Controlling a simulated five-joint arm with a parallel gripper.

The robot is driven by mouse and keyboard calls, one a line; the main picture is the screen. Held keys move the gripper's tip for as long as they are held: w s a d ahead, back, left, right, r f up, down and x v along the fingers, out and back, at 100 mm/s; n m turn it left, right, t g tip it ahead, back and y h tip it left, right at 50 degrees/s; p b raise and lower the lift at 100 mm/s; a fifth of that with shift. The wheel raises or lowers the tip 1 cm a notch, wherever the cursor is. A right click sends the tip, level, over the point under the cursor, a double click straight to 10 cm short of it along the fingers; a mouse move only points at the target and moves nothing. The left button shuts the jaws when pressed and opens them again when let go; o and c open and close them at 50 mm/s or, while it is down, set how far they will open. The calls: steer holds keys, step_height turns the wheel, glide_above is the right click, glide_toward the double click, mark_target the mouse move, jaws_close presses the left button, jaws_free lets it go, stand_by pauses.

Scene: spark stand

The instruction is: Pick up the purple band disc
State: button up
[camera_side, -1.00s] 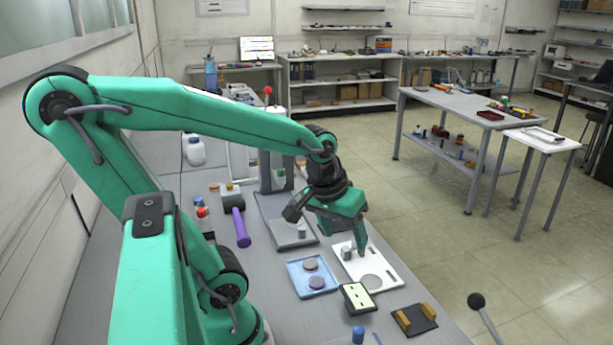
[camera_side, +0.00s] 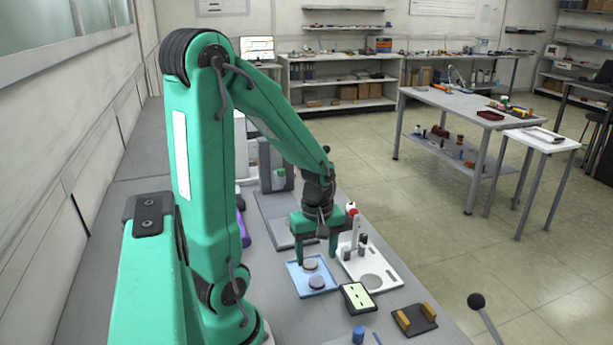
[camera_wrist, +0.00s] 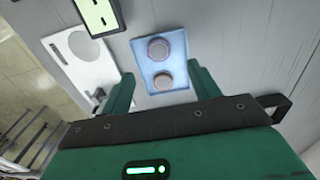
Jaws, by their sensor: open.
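A light blue tray (camera_side: 300,285) on the bench holds two round discs. The purplish disc (camera_side: 317,282) lies nearer the small display; it also shows in the wrist view (camera_wrist: 158,49). A brownish-grey disc (camera_side: 310,264) lies beside it, toward my gripper, and shows in the wrist view (camera_wrist: 163,81). My gripper (camera_side: 317,260) points down at the tray's far edge with its fingers spread and nothing between them. In the wrist view, my open fingers (camera_wrist: 163,88) sit either side of the brownish disc's end of the tray, with the purplish disc farther out.
A white plate (camera_side: 388,273) with small pegs and a red-topped post (camera_side: 350,208) stands right of the tray. A small display (camera_side: 358,297) and a dark block with yellow pieces (camera_side: 414,319) lie nearer the camera. A grey tray (camera_side: 268,210) lies behind.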

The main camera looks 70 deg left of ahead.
mark_target(317, 281)
steer(key=shift+f, duration=1.25)
steer(key=shift+f, duration=0.15)
steer(key=shift+d+f, duration=0.2)
steer(key=shift+f, duration=2.25)
steer(key=shift+w, duration=0.1)
steer(key=c, duration=1.1)
steer(key=shift+c, duration=0.2)
steer(key=shift+r, duration=0.2)
steer(key=shift+r, duration=1.4)
steer(key=d+r, duration=0.2)
steer(key=d, duration=0.2)
steer(key=d+r, duration=0.5)
steer(key=d, duration=0.2)
steer(key=shift+d+r, duration=0.3)
steer(key=shift+r, duration=0.1)
